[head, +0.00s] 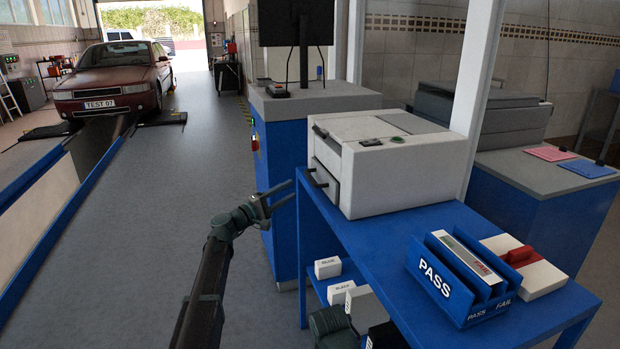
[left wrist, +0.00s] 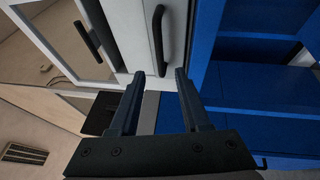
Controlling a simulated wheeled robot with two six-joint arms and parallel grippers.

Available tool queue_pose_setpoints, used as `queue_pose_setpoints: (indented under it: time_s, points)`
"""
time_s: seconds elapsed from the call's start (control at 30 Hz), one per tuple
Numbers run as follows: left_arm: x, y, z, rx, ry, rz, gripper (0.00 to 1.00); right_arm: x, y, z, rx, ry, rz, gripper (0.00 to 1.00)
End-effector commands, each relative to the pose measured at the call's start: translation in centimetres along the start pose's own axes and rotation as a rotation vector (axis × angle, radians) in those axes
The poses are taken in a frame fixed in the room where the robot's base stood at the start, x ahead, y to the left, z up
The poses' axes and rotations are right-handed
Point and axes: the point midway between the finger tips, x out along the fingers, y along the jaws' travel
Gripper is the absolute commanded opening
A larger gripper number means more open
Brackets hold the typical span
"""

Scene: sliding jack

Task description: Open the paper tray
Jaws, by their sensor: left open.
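The white printer (head: 390,160) stands on a blue table. Its front faces left, with a dark lower handle (head: 318,178) near the tabletop and another dark handle (head: 320,131) above. My left gripper (head: 278,193) is open and empty, left of the printer front and apart from it. In the left wrist view, the lower handle (left wrist: 160,40) on a white front panel (left wrist: 140,25) lies beyond my open fingertips (left wrist: 160,75), roughly in line with the gap between them. The upper handle (left wrist: 87,38) is farther left. The paper tray front looks closed. My right gripper does not show.
The blue table (head: 375,240) has a PASS/FAIL holder (head: 458,280) and a white box with a red top (head: 523,265) at its front. Small labelled boxes (head: 328,267) sit on the shelf below. The grey floor (head: 215,130) left of the table is clear.

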Motion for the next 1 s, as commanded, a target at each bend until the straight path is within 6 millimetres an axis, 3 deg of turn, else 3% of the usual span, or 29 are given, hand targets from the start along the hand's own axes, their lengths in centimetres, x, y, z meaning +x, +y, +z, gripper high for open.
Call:
queue_pose_setpoints:
  time_s: [0.1, 0.4, 0.63, 0.97, 1.0]
  points:
    - [3.0, 0.2, -0.2, -0.001, -0.003, 0.0, 0.47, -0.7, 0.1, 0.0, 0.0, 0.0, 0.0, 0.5]
    - [8.1, 0.1, -0.1, 0.001, -0.002, -0.001, 0.47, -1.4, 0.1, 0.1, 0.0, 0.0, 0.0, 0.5]
    - [9.8, 0.0, 0.0, 0.001, -0.001, -0.001, 0.47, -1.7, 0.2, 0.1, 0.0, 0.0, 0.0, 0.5]
    - [10.0, 0.0, 0.1, 0.001, 0.0, -0.001, 0.47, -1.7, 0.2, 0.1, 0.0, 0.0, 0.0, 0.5]
    - [10.0, 0.0, 0.1, 0.001, 0.0, -0.001, 0.44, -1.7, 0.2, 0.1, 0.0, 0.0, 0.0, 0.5]
